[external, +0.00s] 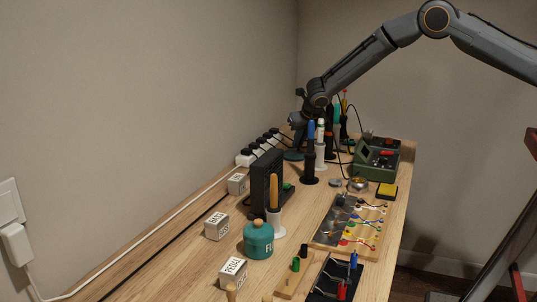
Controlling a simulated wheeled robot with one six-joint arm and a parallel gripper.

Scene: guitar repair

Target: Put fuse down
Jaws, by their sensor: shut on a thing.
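My arm reaches in from the upper right.
A white power strip (247,157) with several plugs runs along the wall. A black upright device (261,183), a blue-handled tool (311,131), a green case (374,160), a teal jar (258,240) and a wired board (328,237) crowd the bench (180,268).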

